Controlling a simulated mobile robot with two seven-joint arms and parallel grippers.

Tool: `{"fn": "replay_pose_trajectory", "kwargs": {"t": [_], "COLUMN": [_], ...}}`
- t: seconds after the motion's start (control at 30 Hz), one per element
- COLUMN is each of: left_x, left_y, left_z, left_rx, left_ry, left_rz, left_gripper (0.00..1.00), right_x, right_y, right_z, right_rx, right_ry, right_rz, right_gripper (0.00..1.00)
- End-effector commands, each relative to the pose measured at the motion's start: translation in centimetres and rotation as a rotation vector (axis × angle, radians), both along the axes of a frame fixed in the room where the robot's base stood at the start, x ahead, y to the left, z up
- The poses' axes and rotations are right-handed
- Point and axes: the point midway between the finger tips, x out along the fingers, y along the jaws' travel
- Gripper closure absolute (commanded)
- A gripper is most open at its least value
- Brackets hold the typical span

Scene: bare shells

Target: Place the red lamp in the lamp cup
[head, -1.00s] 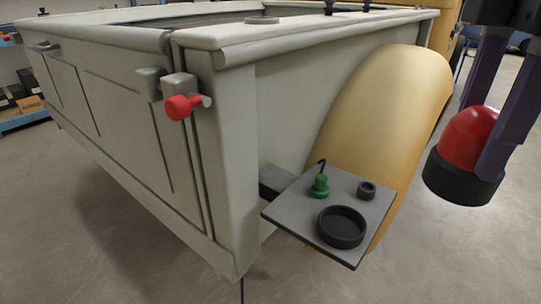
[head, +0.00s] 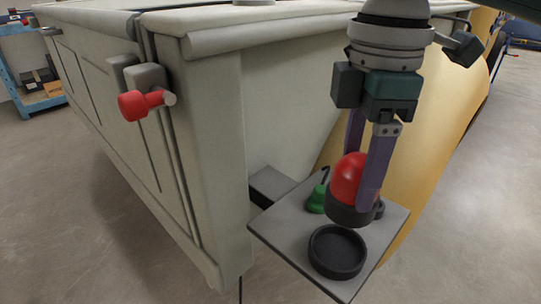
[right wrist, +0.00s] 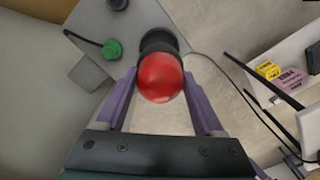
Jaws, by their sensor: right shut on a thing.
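The red lamp (head: 347,178) has a red dome on a dark round base. My right gripper (head: 363,190) is shut on it and holds it upright above the grey plate (head: 277,230). The lamp cup (head: 337,252), a dark round open cup, sits on the plate, nearer the camera than the lamp and slightly left. In the right wrist view the lamp (right wrist: 161,78) is between the two purple fingers and partly covers a dark round shape behind it. My left gripper is not in view.
A green plug-like part (head: 317,199) with a black cord stands on the plate beside the lamp. A small dark ring (head: 379,209) is partly hidden behind the lamp base. The pale truck body (head: 215,150) with a red knob (head: 135,105) rises at left, a yellow fender (head: 425,140) behind.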

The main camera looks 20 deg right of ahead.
Motion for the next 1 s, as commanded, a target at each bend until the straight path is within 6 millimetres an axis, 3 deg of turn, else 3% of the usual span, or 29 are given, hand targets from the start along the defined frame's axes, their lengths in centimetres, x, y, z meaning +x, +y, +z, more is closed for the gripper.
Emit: {"fn": "replay_pose_trajectory", "kwargs": {"t": [0.03, 0.13, 0.37, 0.6, 1.0], "left_x": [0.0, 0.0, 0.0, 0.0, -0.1], "left_y": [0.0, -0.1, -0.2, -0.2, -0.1], "left_z": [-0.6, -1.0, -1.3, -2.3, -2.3], "left_rx": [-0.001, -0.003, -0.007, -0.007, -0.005], "left_ry": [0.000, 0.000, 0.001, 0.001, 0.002], "left_rz": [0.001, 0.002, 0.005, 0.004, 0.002], "left_gripper": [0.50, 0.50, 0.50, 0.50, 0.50], "right_x": [-0.1, -0.1, 0.0, 0.0, 0.0], "right_y": [0.0, 0.0, 0.0, 0.1, 0.0], "right_z": [-1.8, -3.8, -5.7, -9.2, -9.9], "right_rx": [-0.002, 0.000, 0.001, 0.000, 0.001], "right_ry": [0.004, 0.002, -0.001, 0.000, -0.001], "right_rz": [0.000, 0.001, 0.001, 0.000, 0.001], "right_gripper": [1.00, 1.00, 1.00, 1.00, 1.00]}}
